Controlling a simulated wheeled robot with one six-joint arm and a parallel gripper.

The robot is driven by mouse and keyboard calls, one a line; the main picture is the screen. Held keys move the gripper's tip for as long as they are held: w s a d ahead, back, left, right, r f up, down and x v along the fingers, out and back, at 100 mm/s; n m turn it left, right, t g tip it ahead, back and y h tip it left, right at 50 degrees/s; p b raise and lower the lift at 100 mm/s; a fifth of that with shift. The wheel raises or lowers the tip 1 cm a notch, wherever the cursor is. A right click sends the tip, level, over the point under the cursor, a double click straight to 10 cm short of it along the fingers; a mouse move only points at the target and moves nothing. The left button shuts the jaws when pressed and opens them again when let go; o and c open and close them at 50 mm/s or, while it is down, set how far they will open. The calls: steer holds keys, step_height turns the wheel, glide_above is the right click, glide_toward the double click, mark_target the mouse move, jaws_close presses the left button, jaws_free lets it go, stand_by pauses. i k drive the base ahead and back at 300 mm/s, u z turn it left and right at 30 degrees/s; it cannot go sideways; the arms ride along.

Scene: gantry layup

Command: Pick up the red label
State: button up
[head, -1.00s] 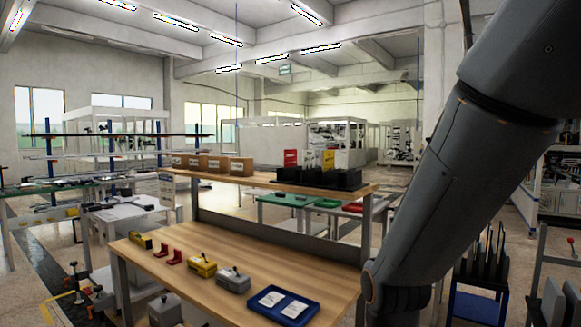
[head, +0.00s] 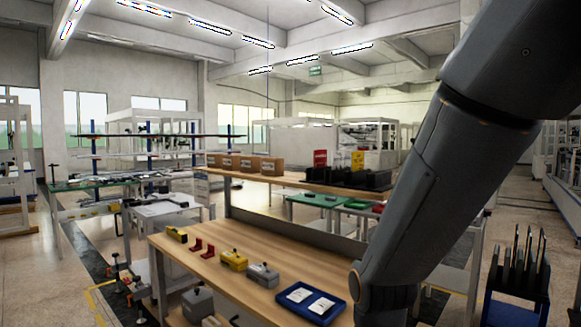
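A red label (head: 320,159) stands upright at the left end of a black slotted holder (head: 376,179) on the raised shelf (head: 290,178) of the wooden workbench. A yellow label (head: 358,161) stands in the same holder to its right. My arm runs down the right side of the head view, in front of the bench's right end. My gripper is out of view, so its state does not show. Nothing visible touches the red label.
The benchtop (head: 215,271) holds small red brackets (head: 203,249), a yellow block (head: 233,260), a grey block (head: 263,274) and a blue tray (head: 285,299) with white cards. Several cardboard boxes (head: 272,167) line the shelf's left. Black rods stand in a blue stand (head: 515,302) at right.

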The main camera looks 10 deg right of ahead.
mark_target(320, 155)
steer(key=u, duration=1.25)
steer(key=i, duration=3.35)
steer(key=z, duration=2.65)
